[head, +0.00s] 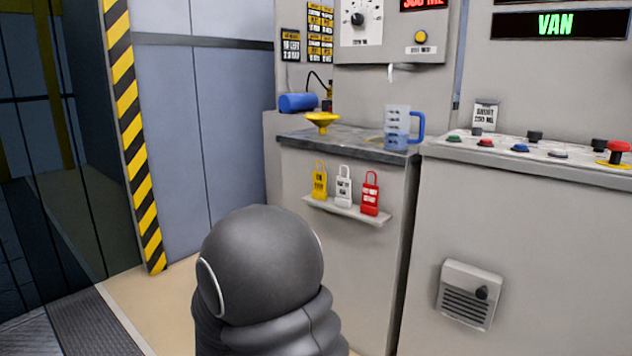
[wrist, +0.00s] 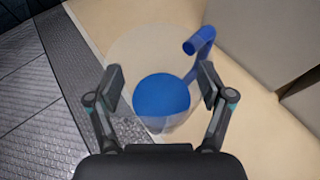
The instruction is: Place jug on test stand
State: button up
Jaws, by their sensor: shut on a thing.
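A clear jug (wrist: 145,50) with a blue handle (wrist: 206,52) and a round blue area inside it sits between the two fingers of my gripper (wrist: 162,87) in the wrist view. The gripper is shut on this jug, with floor visible behind it. Gripper and held jug do not show in the head view, where my dark arm fills the lower middle. Another clear jug (head: 396,125) with a blue handle and bluish contents stands upright on the grey counter (head: 350,147), below a small nozzle (head: 391,73). No label marks which surface is the test stand.
A yellow funnel (head: 322,122) and a blue cylinder (head: 298,102) are at the counter's left. A button console (head: 530,164) adjoins at the right. A striped post (head: 132,130) stands left.

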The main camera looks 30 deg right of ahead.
aim_at(354, 140)
jog(key=u, duration=0.2)
jog(key=k, duration=0.25)
jog(key=z, duration=0.75)
jog(key=i, duration=0.7)
jog(key=z, duration=0.3)
